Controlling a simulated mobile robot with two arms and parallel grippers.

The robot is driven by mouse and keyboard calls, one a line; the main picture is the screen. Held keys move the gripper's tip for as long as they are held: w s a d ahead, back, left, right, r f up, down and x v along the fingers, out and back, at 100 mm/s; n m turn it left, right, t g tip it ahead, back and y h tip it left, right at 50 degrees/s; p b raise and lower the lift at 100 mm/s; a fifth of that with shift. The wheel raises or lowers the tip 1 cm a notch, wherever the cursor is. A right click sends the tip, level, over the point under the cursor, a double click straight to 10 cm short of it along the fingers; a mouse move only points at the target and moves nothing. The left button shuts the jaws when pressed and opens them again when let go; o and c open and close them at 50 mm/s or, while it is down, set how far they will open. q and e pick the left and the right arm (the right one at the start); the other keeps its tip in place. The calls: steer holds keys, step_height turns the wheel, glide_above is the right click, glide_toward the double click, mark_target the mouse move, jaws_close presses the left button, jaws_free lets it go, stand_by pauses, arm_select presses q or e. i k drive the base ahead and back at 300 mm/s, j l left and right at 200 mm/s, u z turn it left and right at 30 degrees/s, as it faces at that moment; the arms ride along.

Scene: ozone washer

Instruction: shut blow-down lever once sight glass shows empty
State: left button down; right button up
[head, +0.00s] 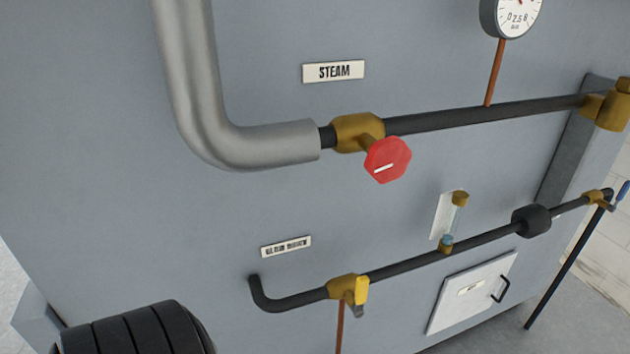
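A sight glass (456,220) stands on the lower dark pipe, a short clear tube between two brass fittings in front of a white backing plate. The tube looks pale bluish; I cannot tell whether liquid is in it. To its left, a brass valve (341,288) on the same pipe has a short yellow lever (361,290) hanging down, roughly across the pipe. A small label (286,246) above it is too blurred to read. A blue-handled valve (622,191) sits at the pipe's right end. I cannot tell which is the blow-down lever.
Above, a steam pipe (450,118) carries a red knob (387,160) below a STEAM label (333,71); a gauge (511,16) is at the top. A white hatch (470,293) with a black handle is below the sight glass.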

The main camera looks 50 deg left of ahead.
mark_target(364, 282)
steer(key=u, duration=1.15)
